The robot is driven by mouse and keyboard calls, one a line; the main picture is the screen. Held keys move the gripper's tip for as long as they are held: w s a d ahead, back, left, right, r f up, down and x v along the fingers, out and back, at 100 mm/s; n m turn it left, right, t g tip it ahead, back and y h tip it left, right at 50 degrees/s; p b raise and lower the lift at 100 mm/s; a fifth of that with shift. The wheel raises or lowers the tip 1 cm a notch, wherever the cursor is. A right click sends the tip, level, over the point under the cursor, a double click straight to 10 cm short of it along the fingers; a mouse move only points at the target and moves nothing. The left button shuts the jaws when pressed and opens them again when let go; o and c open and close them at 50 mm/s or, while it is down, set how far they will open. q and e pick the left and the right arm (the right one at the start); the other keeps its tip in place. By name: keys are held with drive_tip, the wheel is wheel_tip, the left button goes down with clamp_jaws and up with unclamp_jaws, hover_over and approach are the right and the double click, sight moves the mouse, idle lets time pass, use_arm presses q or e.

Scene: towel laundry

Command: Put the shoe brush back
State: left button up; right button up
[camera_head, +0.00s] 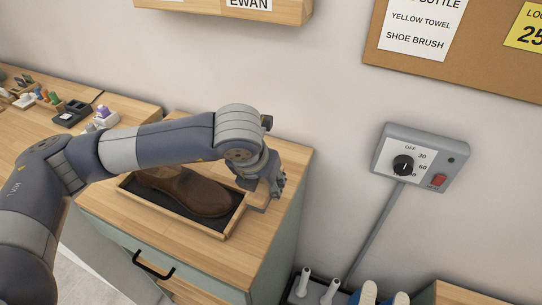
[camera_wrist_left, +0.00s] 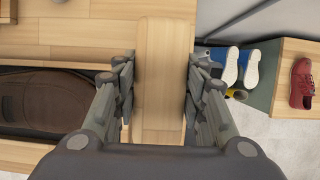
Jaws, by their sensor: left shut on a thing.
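My left gripper (camera_head: 274,186) is over the right end of the cabinet top, just beside the shoe tray. In the left wrist view the left gripper (camera_wrist_left: 158,90) has its fingers on both sides of a long pale wooden block with a rounded end, which looks like the shoe brush (camera_wrist_left: 164,75). It is shut on it. My right gripper is in neither view.
A brown shoe (camera_head: 190,190) lies in a wooden tray (camera_head: 233,229) with a dark lining, on the wooden cabinet top (camera_head: 255,252). A dial box (camera_head: 420,157) is on the wall. Blue shoes (camera_wrist_left: 250,68) and a red shoe (camera_wrist_left: 302,83) are lower, to the right.

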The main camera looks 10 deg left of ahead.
use_arm(q)
drive_tip(key=w+p, duration=0.1)
drive_tip(key=w, duration=0.3)
drive_tip(key=w+a+p, duration=0.1)
drive_tip(key=w, duration=0.3)
drive_tip(key=w+f+p, duration=0.1)
drive_tip(key=w+p, duration=0.1)
drive_tip(key=w, duration=0.2)
drive_tip(key=shift+w+a, duration=0.3)
drive_tip(key=p+x, duration=0.1)
drive_tip(key=x, duration=0.2)
drive_tip(key=shift+w+a+f+p, duration=0.1)
drive_tip(key=shift+a+p, duration=0.05)
drive_tip(key=shift+p, duration=0.15)
drive_tip(key=shift+f, duration=0.2)
drive_tip(key=shift+f+b, duration=0.3)
drive_tip(key=shift+b, duration=0.1)
drive_tip(key=o, duration=1)
drive_tip(key=shift+r, duration=0.1)
